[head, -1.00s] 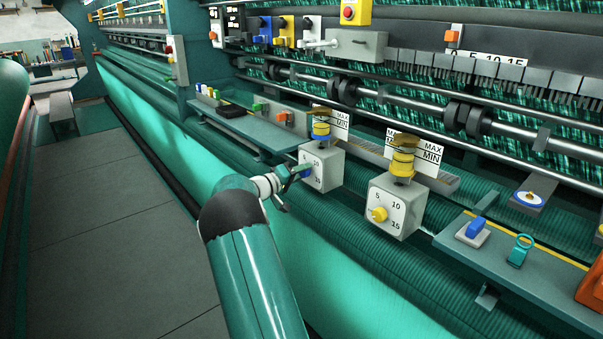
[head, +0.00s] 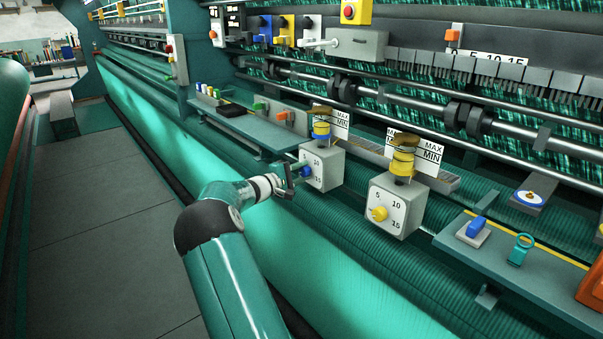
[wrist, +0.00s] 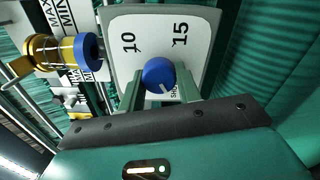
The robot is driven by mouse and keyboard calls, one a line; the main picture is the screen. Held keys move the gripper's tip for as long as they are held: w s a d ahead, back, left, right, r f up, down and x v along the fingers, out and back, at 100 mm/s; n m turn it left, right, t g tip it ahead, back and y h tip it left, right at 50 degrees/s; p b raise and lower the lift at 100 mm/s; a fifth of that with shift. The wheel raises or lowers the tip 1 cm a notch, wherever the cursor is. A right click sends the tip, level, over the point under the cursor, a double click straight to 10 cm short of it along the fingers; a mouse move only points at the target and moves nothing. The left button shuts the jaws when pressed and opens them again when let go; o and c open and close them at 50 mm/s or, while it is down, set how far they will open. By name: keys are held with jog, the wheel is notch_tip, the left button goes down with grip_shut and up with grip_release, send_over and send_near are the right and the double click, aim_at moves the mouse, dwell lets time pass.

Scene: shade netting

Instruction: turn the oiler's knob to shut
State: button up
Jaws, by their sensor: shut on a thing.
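The left oiler is a grey box (head: 325,168) with a white dial and a blue-banded cup on top. Its blue knob (head: 306,171) is on the dial face. In the wrist view the blue knob (wrist: 158,73) sits between the two green fingers of my gripper (wrist: 162,88), which is shut on it. A white line on the knob points down and slightly right in that view, toward small lettering mostly hidden by a finger. The dial (wrist: 150,40) shows 10 and 15. In the head view my gripper (head: 292,176) is at the knob's left.
A second oiler (head: 396,208) with a yellow knob stands close on the right. A shelf (head: 245,132) with small coloured parts is behind on the left. A lower shelf (head: 510,255) holds a blue switch at right. The floor (head: 95,220) at left is clear.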

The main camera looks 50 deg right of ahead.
dwell(0.3)
jog(key=o, duration=1)
jog(key=shift+c, duration=0.2)
jog(key=shift+a, duration=0.1)
jog(key=v, duration=1.3)
jog(key=shift+a, duration=0.3)
jog(key=shift+w, duration=0.1)
